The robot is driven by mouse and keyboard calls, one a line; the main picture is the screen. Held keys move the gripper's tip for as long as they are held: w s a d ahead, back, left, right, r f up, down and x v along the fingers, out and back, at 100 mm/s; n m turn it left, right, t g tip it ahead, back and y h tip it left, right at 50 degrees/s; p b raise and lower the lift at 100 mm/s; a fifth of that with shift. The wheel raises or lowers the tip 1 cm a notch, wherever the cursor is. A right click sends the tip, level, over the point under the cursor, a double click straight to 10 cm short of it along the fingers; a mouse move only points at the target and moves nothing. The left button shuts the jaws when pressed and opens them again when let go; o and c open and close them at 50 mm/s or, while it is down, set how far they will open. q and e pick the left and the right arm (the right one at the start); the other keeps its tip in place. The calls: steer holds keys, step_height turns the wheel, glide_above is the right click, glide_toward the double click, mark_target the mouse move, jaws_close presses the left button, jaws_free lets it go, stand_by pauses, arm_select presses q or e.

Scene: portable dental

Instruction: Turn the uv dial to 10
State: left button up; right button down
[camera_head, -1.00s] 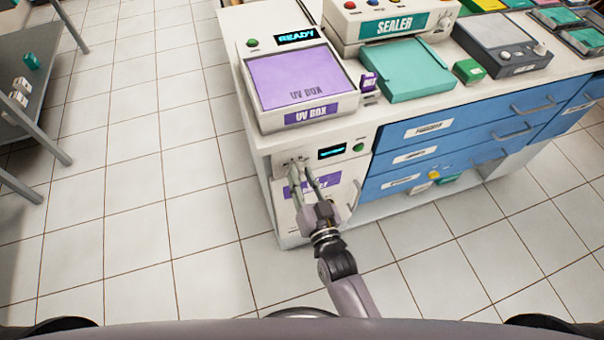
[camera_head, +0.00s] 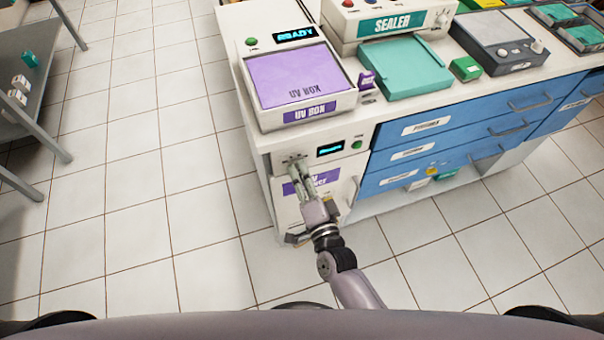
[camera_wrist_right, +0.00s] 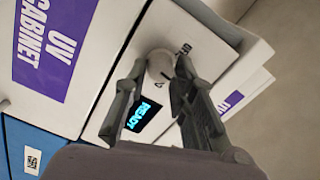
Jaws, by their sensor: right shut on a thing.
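The UV dial (camera_wrist_right: 160,66) is a pale round knob on the upper front panel of the UV cabinet, beside a small dark display (camera_wrist_right: 145,115) with cyan text reading READY. The display also shows in the head view (camera_head: 330,149). My right gripper (camera_wrist_right: 158,75) is shut on the dial, one finger on each side of it. In the head view, my right gripper (camera_head: 297,170) reaches up to the panel left of the display and hides most of the dial. The dial's setting is too small to read. My left gripper is not in view.
A green button (camera_head: 356,145) sits right of the display. The UV box (camera_head: 300,85) with a purple lid stands on the counter above. Blue drawers (camera_head: 430,150) with handles are to the right. A grey shelf (camera_head: 25,70) stands at the far left. The tiled floor is clear.

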steer(key=shift+m, duration=0.9)
steer(key=c, duration=1.3)
jaws_free()
steer(key=shift+c, duration=0.2)
steer(key=v, duration=1.2)
